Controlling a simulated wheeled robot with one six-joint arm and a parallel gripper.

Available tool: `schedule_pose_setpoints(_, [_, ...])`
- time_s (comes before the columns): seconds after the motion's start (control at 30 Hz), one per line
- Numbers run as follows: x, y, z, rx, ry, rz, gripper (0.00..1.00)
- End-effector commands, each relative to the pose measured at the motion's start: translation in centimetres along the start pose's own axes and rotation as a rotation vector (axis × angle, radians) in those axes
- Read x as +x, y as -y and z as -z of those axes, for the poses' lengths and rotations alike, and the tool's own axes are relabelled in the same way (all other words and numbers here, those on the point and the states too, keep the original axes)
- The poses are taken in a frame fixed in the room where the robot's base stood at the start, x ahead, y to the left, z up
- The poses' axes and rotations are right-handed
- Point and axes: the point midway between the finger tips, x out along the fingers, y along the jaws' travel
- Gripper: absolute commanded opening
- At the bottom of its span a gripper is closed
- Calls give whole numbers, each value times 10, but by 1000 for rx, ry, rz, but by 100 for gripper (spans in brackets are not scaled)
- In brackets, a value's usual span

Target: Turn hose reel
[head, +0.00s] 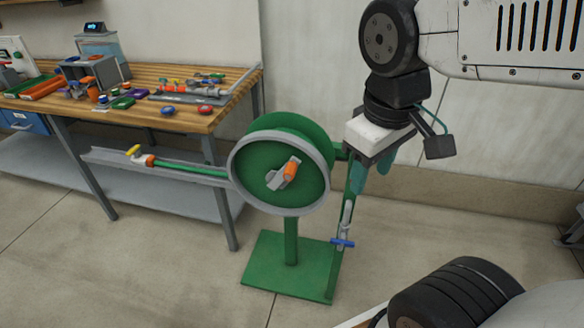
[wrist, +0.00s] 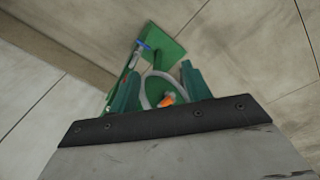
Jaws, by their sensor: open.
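The hose reel (head: 258,180) is a green drum with a grey rim on a green post and square base plate (head: 275,272). On its face is a grey crank with an orange knob (head: 291,169). The orange knob also shows in the wrist view (wrist: 167,98), between my fingers and beyond them. My gripper (head: 372,176) has green fingers and is open, pointing down to the right of the reel in the head view. It appears empty and apart from the crank. Part of the reel is hidden behind the gripper body in the wrist view.
A green hose with a yellow-tipped nozzle (head: 134,151) lies along a grey trough left of the reel. A blue-handled valve (head: 343,243) sits on the stand's right upright. A workbench (head: 186,117) with tools and fittings stands at left. The floor in front of the reel is clear.

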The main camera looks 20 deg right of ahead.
Motion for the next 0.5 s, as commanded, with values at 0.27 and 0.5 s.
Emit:
schedule_pose_setpoints(0.27, [39,-21,107,-917,136,-136,48])
schedule_pose_setpoints(0.5, [98,-6,198,-1740,284,-188,48])
